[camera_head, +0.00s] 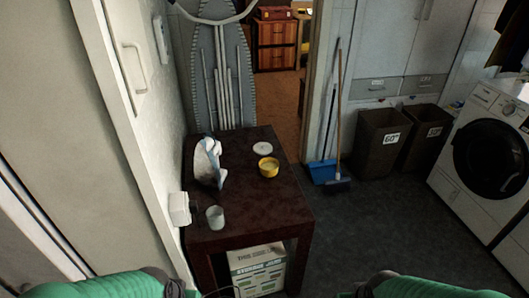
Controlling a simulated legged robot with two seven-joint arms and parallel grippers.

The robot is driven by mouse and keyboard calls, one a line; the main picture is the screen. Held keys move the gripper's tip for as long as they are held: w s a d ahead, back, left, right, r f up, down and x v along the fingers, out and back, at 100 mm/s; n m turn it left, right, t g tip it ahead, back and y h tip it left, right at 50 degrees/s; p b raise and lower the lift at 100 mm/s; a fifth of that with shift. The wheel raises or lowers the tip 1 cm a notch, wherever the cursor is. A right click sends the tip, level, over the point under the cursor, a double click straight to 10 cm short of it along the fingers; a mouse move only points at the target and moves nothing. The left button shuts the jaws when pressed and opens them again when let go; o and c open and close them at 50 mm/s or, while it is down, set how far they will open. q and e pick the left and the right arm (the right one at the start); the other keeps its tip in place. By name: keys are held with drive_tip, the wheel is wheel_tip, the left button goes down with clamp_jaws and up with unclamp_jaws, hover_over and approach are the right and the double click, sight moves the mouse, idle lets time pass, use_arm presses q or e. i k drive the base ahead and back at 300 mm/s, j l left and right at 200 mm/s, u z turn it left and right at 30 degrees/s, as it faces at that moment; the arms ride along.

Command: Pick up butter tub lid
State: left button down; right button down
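A small round white disc, which looks like the butter tub lid (262,148), lies flat on the dark wooden table. A yellow tub (268,167) stands just in front of it and a little to the right, with its pale top showing. My two green arms come in at the bottom left and bottom right edges of the head view. Neither gripper's fingers show, and both arms are well short of the lid.
The dark table (265,208) also holds an iron (208,163) and a white cup (215,217) on its left side. A box (258,270) sits below. An ironing board (220,75) leans behind. Bins (381,145), a broom and a washing machine (490,150) stand right; the floor between is clear.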

sight(262, 148)
drive_tip(key=i+l+z, duration=0.1)
drive_tip(key=l, duration=0.25)
drive_tip(key=i+l+z, duration=0.1)
drive_tip(key=l, duration=0.2)
drive_tip(key=i+l+z, duration=0.1)
drive_tip(key=l, duration=0.2)
drive_tip(key=i+l+z, duration=0.45)
drive_tip(key=l, duration=0.2)
drive_tip(key=i+l+z, duration=0.4)
drive_tip(key=i, duration=0.25)
drive_tip(key=i+u, duration=0.4)
drive_tip(key=i, duration=0.15)
drive_tip(key=i+l+u, duration=0.4)
drive_tip(key=i+j+u, duration=0.25)
drive_tip(key=u, duration=0.2)
drive_tip(key=i+u, duration=0.95)
drive_tip(key=i+l+u, duration=0.2)
drive_tip(key=i+u, duration=0.5)
drive_tip(key=i+j, duration=0.05)
drive_tip(key=i, duration=0.05)
